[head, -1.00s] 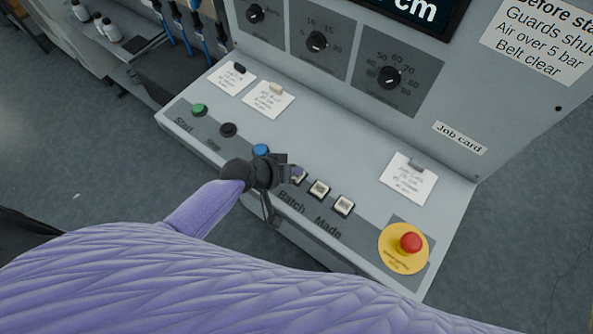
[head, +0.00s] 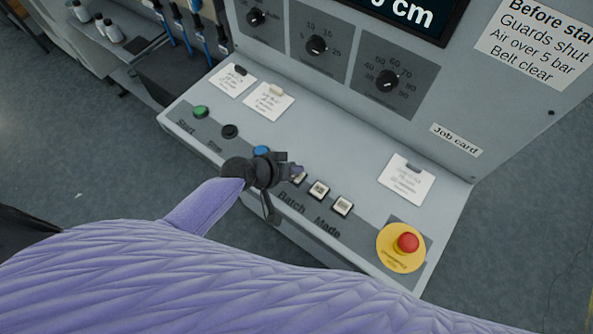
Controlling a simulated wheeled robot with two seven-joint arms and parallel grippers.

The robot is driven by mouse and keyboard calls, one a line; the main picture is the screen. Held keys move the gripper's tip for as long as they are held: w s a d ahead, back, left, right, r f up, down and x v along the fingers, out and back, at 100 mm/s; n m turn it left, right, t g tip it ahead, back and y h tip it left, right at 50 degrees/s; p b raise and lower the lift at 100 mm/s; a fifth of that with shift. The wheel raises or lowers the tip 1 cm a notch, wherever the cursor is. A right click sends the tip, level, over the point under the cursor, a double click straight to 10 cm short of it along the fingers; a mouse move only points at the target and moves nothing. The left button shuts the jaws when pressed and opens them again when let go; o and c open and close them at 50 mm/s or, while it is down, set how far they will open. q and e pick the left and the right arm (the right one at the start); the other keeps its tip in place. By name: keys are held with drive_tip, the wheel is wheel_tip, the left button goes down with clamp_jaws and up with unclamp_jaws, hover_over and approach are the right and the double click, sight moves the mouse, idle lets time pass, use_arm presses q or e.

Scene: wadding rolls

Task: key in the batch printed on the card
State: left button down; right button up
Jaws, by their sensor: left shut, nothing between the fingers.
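The job card (head: 407,181) is clipped at the right of the sloped panel; its print is too small to read. Several white square keys sit in a row above the "Batch" and "Mode" labels: a middle key (head: 319,190) and a right key (head: 343,205) show clear. The leftmost white key (head: 300,178) is partly hidden by my left gripper (head: 296,170). That gripper is shut and empty, with its tip over or at this key; I cannot tell whether it touches. A blue button (head: 261,151) shows just behind my wrist. My right gripper is out of view.
A red emergency stop (head: 407,243) on a yellow disc stands at the panel's right. Green (head: 200,112) and black (head: 229,131) buttons lie to the left. Two other cards (head: 269,102) are clipped higher up. Three dials and a screen (head: 408,12) are above.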

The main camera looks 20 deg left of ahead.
use_arm(q)
drive_tip(key=shift+r+p, duration=2.4)
drive_tip(key=shift+r, duration=0.2)
drive_tip(key=shift+f, duration=0.1)
